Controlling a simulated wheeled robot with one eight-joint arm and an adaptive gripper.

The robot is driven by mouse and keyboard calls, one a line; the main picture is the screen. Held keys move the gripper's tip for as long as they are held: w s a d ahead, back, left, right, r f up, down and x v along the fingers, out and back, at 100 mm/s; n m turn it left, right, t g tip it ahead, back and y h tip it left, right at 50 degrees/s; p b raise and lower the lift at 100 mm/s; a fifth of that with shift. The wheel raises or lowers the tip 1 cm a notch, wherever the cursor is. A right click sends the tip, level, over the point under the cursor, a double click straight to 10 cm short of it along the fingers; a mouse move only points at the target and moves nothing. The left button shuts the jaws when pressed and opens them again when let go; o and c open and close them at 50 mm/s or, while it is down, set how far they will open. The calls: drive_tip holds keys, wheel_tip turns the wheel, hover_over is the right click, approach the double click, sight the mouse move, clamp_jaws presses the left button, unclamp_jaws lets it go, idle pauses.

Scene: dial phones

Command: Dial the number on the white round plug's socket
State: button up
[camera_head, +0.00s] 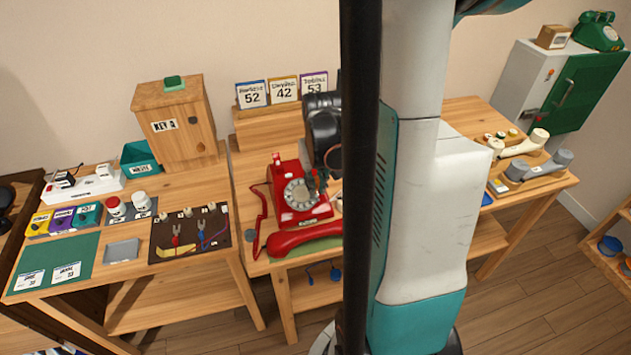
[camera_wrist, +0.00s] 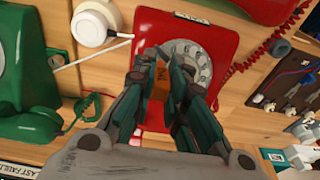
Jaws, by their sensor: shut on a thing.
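The red dial phone (camera_head: 298,192) stands on the middle table, and its round pale dial (camera_wrist: 196,58) faces up. Its red handset (camera_head: 305,238) lies off the cradle in front of it. My gripper (camera_wrist: 152,58) is over the left part of the dial in the wrist view, fingertips close together at the dial; the exact contact is hidden by the fingers. My gripper also shows dark beside the dial in the head view (camera_head: 318,180). A white round plug-like piece (camera_wrist: 92,25) with a pale cable lies left of the phone in the wrist view. I cannot read a number on it.
Number cards (camera_head: 283,90) reading 52, 42 and 53 stand behind the phone. A wooden key box (camera_head: 172,118) and a tool board (camera_head: 190,232) are to the left. A green phone (camera_wrist: 25,75) is close by in the wrist view. My column hides part of the middle table.

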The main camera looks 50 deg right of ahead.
idle(0.3)
wheel_tip(320, 180, up, 6)
drive_tip(key=s+a+p, duration=0.1)
drive_tip(key=s+p, duration=0.1)
drive_tip(key=p, duration=0.3)
drive_tip(key=shift+s+a+r, duration=0.2)
drive_tip(key=shift+s+a, duration=0.05)
idle(1.2)
